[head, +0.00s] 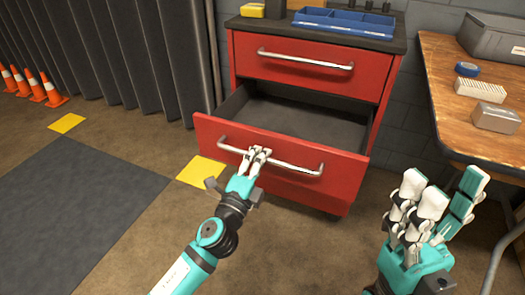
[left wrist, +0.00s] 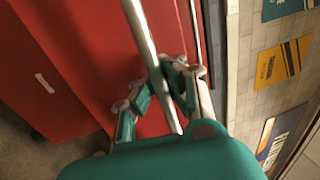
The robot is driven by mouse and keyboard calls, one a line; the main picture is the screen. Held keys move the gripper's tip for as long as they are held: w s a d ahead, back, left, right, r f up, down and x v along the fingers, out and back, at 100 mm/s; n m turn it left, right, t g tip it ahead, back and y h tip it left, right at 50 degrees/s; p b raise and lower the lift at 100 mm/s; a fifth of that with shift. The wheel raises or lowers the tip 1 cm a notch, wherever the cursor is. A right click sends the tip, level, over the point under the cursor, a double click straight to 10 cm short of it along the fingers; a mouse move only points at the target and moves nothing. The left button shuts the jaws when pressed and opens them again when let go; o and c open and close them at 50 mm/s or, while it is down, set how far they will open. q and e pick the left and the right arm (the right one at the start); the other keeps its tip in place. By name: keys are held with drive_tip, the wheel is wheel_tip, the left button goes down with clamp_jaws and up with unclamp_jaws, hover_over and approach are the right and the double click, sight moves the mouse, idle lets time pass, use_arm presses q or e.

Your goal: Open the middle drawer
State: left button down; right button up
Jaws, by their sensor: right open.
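The red cabinet (head: 233,60) has a shut top drawer (head: 300,80) with a steel handle (head: 305,60). Below it the middle drawer (head: 335,175) stands well out, and its dark inside (head: 300,118) looks empty. My left gripper (head: 255,158) is at the left part of this drawer's steel handle (head: 295,168), with its fingers closed around the bar. The left wrist view also shows the handle bar (left wrist: 143,35) running between the fingers of my left gripper (left wrist: 160,88). My right gripper (head: 435,205) is open and empty, right of the drawer. Anything below the open drawer is hidden.
A wooden table (head: 440,95) on the right holds a grey case (head: 495,38), blue tape (head: 467,69), a brush-like block (head: 481,88) and a metal box (head: 497,118). A blue tray (head: 345,24) lies on the cabinet. Orange cones (head: 53,92) stand far left. The floor left of the drawer is clear.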

use_arm(q)
drive_tip(key=c, duration=2)
unclamp_jaws()
drive_tip(key=shift+f, duration=0.15)
drive_tip(key=o, duration=0.7)
drive_tip(key=shift+c, duration=0.2)
drive_tip(key=v, duration=1.2)
